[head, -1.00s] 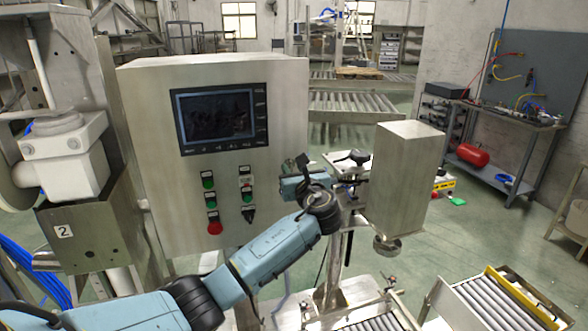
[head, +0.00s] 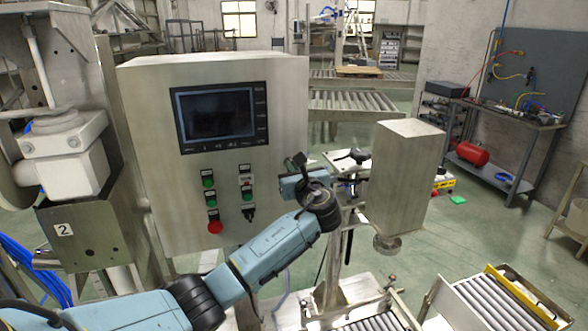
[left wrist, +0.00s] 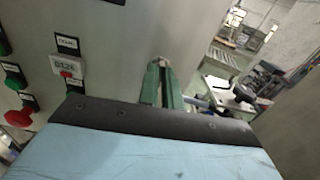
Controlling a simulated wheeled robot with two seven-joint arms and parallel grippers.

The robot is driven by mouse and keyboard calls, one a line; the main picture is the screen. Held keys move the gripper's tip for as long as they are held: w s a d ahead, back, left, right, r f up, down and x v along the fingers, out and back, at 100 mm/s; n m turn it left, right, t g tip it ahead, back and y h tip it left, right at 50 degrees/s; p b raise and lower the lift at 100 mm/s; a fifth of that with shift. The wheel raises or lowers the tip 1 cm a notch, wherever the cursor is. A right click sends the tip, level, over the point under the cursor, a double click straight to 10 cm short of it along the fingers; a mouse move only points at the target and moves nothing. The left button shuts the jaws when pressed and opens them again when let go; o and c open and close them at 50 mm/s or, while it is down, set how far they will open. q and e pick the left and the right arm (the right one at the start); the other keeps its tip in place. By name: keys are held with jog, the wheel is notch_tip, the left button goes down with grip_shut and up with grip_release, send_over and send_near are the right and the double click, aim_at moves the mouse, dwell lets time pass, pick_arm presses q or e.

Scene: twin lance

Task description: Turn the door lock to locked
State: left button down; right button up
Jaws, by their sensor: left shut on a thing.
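The grey metal cabinet (head: 160,110) stands at the middle left in the head view. My left gripper (head: 284,186) is at its right edge, with the blue hand beside the front panel. In the left wrist view, the green fingers of my left gripper (left wrist: 161,66) reach to the cabinet's edge (left wrist: 135,35) and are close together. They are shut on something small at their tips. The door lock cannot be made out; the hand and fingers hide that spot. Whether it is turned cannot be told. My right gripper is not in view.
A dark screen (head: 216,117) and several buttons, with a red one (head: 215,227) lowest, are on the cabinet's front. A roller conveyor (head: 490,305) is at the lower right.

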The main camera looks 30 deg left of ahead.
pick_arm(q)
jog(key=shift+s+a+f+n+b, duration=0.1)
jog(key=shift+n+b, duration=2.05)
jog(key=shift+n, duration=2.15)
jog(key=shift+s+f+n+b, duration=0.1)
jog(key=shift+n+b, duration=2.05)
jog(key=shift+n, duration=2.15)
jog(key=c, duration=1.6)
grip_release()
